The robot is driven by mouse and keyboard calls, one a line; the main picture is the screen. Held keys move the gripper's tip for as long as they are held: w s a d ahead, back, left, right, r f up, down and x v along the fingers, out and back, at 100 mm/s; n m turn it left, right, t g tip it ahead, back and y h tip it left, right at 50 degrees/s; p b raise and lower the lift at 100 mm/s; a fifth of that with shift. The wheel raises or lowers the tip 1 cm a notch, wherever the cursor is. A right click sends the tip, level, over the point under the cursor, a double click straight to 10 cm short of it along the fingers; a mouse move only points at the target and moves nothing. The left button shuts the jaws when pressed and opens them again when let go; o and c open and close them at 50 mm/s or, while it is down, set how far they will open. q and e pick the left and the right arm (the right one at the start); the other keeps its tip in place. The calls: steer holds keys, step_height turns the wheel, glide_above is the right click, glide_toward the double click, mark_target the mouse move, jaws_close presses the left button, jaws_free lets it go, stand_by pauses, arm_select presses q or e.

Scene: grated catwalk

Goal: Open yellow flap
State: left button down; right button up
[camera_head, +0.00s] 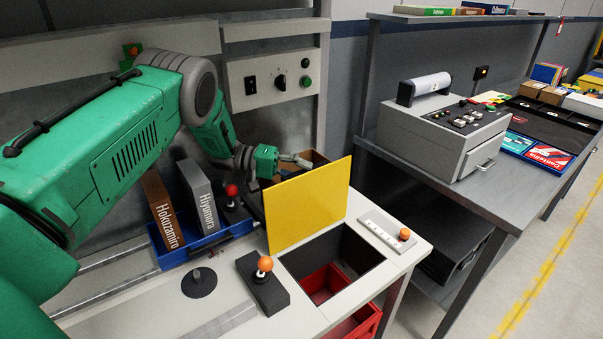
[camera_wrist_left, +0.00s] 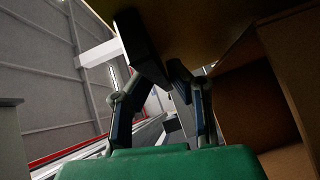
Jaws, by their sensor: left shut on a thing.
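The yellow flap (camera_head: 308,205) stands up steeply over a square opening (camera_head: 335,255) in the grey-white bench top. A red bin (camera_head: 322,283) shows down inside the opening. My left gripper (camera_head: 297,160) reaches in from the left behind the flap's upper part, and the flap hides some of its fingers. In the left wrist view, the two dark fingers (camera_wrist_left: 160,68) are close together, against a dark brownish panel at the top. The gripper is shut on the flap, though the exact contact is hard to see. My right gripper is in neither view.
Near the opening are an orange-knobbed joystick (camera_head: 265,268) and a white strip with an orange knob (camera_head: 388,229). A blue tray (camera_head: 205,244) with binders stands left of the flap. An open brown box (camera_head: 306,158) is behind it. A grey machine (camera_head: 440,130) stands on the right-hand table.

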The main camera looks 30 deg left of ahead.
arm_select(q)
steer(key=shift+w+a+f, duration=0.2)
steer(key=shift+a, duration=0.15)
steer(key=shift+w+a+f, duration=0.15)
steer(key=shift+a, duration=0.2)
steer(key=c, duration=1.6)
jaws_free()
steer(key=shift+d+f, duration=0.1)
steer(key=shift+d, duration=0.1)
steer(key=shift+w+d, duration=0.15)
steer(key=shift+w, duration=0.2)
steer(key=shift+s+r, duration=0.25)
steer(key=shift+r, duration=0.2)
steer(key=o, duration=0.4)
step_height(320, 180, up, 6)
steer(key=w, duration=0.1)
steer(key=shift+a, duration=0.2)
steer(key=r, duration=0.1)
steer(key=s+r, duration=0.1)
steer(key=r, duration=0.1)
steer(key=shift+s+d+r, duration=0.15)
steer(key=shift+d+r, duration=0.2)
steer(key=c, duration=0.4)
steer(key=shift+w+a+f, duration=0.2)
steer(key=shift+a+f, duration=0.1)
steer(key=shift+f, duration=0.05)
